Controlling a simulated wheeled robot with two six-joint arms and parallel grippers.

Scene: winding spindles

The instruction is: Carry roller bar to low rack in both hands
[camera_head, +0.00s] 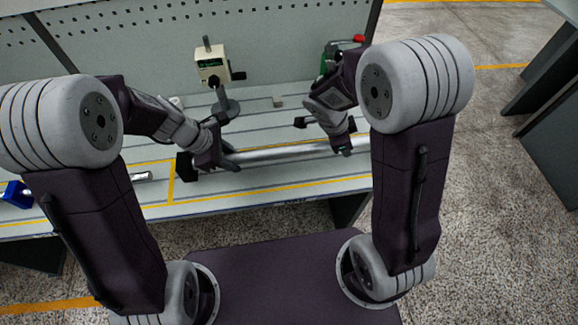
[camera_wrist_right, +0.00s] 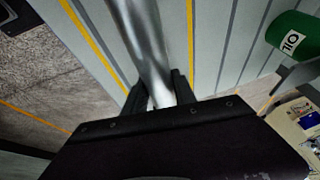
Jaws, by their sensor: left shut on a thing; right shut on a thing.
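The roller bar (camera_head: 285,152) is a shiny metal cylinder lying level across the workbench front in the head view. My left gripper (camera_head: 222,160) is shut on its left part. My right gripper (camera_head: 341,146) is shut on its right part, partly hidden by my own arm. In the right wrist view the bar (camera_wrist_right: 148,45) runs up from between the fingers of my right gripper (camera_wrist_right: 162,92). I cannot tell whether the bar touches the bench top. No low rack can be made out.
The grey workbench (camera_head: 260,187) has yellow lines and a perforated back panel. A beige device on a stand (camera_head: 212,68) stands behind the bar. A green oil can (camera_wrist_right: 298,38) is at the right. A blue block (camera_head: 17,194) is at the far left. Open floor lies right.

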